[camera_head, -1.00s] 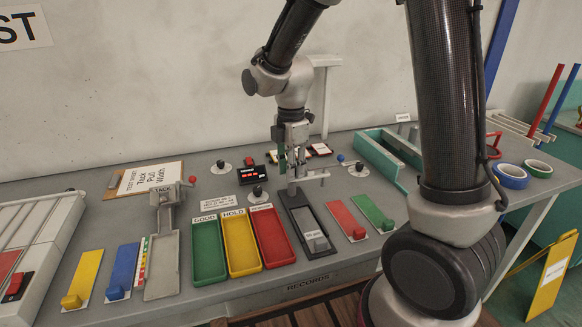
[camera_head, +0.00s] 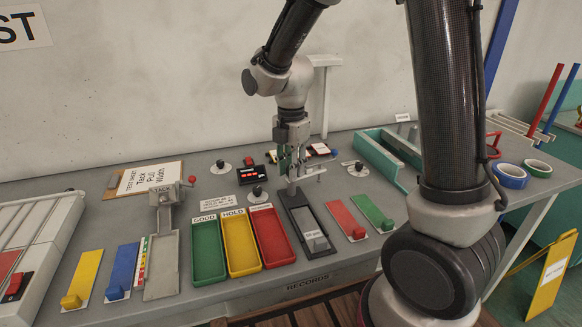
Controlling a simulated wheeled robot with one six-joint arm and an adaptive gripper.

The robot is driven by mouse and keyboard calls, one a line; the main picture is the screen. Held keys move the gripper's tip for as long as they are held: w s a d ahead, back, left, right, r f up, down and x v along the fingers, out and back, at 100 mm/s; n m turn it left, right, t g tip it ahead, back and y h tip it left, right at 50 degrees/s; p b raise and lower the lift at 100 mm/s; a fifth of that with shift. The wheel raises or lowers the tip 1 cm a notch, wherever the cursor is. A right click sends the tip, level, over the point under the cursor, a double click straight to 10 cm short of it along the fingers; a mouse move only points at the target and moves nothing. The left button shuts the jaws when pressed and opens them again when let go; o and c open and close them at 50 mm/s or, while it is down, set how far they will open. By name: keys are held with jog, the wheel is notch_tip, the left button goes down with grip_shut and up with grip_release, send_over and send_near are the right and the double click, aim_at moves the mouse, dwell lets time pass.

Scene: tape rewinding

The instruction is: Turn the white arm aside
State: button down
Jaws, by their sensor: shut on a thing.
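The white arm (camera_head: 311,175) is a short pale bar at the top end of the dark-framed grey tray (camera_head: 309,222), near the middle of the table. It reaches right from a small post at the tray's top. My gripper (camera_head: 291,172) points down at the post end of the arm and is shut on it. The fingertips are small and partly overlap the post, so the exact contact is hard to see.
Green, yellow and red trays (camera_head: 240,242) lie left of the grey tray. Red and green strips (camera_head: 360,215) lie to its right. A teal open box (camera_head: 388,157) stands behind them. A black display (camera_head: 261,174) sits left of my gripper.

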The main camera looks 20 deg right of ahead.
jog(key=c, duration=1.2)
grip_release()
notch_tip(320, 180, up, 12)
